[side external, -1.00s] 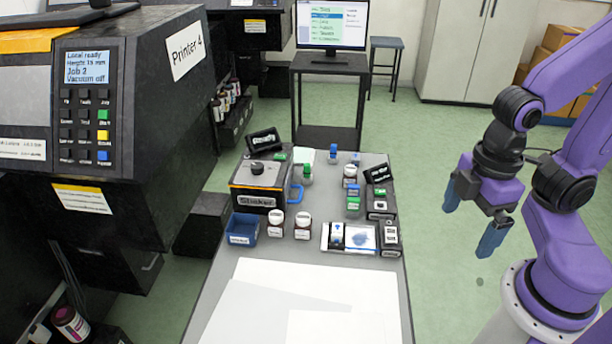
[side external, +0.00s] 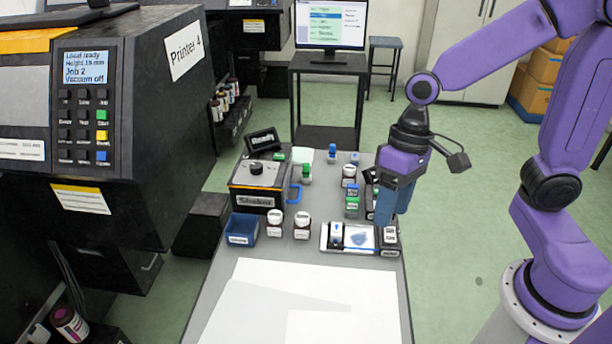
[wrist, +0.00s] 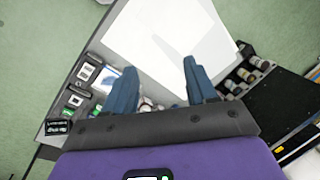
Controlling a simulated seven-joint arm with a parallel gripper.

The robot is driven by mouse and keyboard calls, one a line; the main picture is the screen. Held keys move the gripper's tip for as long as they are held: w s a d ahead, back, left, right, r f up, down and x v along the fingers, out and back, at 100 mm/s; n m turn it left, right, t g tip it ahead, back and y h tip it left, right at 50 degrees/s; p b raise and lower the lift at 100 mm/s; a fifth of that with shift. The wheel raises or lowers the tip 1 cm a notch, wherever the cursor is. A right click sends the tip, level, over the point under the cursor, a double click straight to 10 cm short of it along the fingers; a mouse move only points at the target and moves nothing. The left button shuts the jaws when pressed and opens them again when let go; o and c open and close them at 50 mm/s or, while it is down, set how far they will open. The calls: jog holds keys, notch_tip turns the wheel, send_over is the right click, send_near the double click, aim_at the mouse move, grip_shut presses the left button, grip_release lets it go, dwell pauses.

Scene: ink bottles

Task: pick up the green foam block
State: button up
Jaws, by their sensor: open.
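Several small green items are on the grey table, and I cannot tell for sure which is the foam block. One green item with a white label (side external: 352,205) lies at the table's right side, close to the left of my gripper. Another upright green item (side external: 306,171) stands farther back, beside the shaker. My gripper (side external: 388,214) is open and empty, pointing down above the table's right edge, and it hides part of the items behind it. In the wrist view its two blue fingers (wrist: 160,75) are apart, with nothing between them but table and white sheets.
A black shaker (side external: 258,185), a blue tray (side external: 242,229) and two white-capped bottles (side external: 302,225) stand left of my gripper. A flat tray with a blue-marked pad (side external: 348,238) lies nearby. White sheets (side external: 290,300) cover the front of the table. A large printer (side external: 150,120) stands at left.

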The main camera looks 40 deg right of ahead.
jog(key=w+d+f+m+t+y, duration=0.1)
jog(key=w+d+f+m+y, duration=0.1)
jog(key=w+m, duration=0.75)
jog(key=w+d+f+m+t+y, duration=0.15)
jog(key=w+m, duration=0.45)
jog(key=w, duration=0.6)
jog(key=w+d+f+m+t+h, duration=0.15)
jog(key=w+d+f+m, duration=0.25)
jog(key=w+d+m, duration=0.4)
jog(key=w+d+f+m+t, duration=0.3)
jog(key=w+d+m, duration=0.4)
jog(key=d, duration=0.4)
send_near(308, 165)
jog(key=x, duration=0.5)
jog(key=shift+m, duration=0.25)
jog(key=shift+x, duration=3.1)
grip_shut()
